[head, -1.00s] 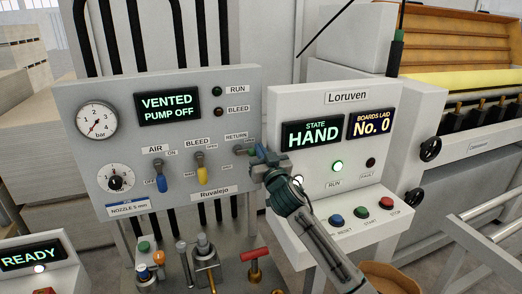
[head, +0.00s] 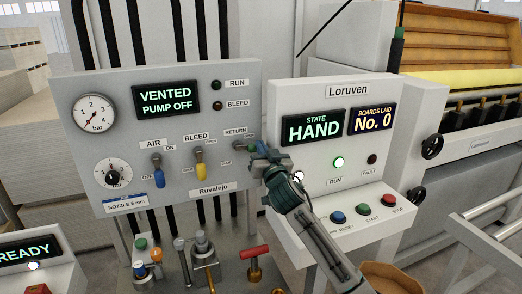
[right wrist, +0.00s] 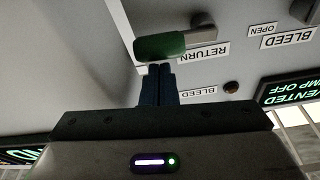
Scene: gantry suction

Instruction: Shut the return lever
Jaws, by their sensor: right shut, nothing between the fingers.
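The return lever (right wrist: 172,44) has a green grip and a short metal arm, and sits by the RETURN label on the grey Ruvalejo panel (head: 75,170). In the head view the lever (head: 243,147) points right, toward the panel's edge, partly hidden by my right gripper. In the upside-down right wrist view the green grip lies sideways just past the fingertips. My right gripper (head: 257,151) is shut and empty, its blue fingers (right wrist: 157,70) right beside the grip. I cannot tell whether they touch it. My left gripper is not in view.
A blue AIR lever (head: 158,175) and a yellow BLEED lever (head: 201,173) are to the left on the panel. The Loruven console (head: 310,98) with push buttons stands close on the right. Valves and a red T-handle (head: 254,252) are below.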

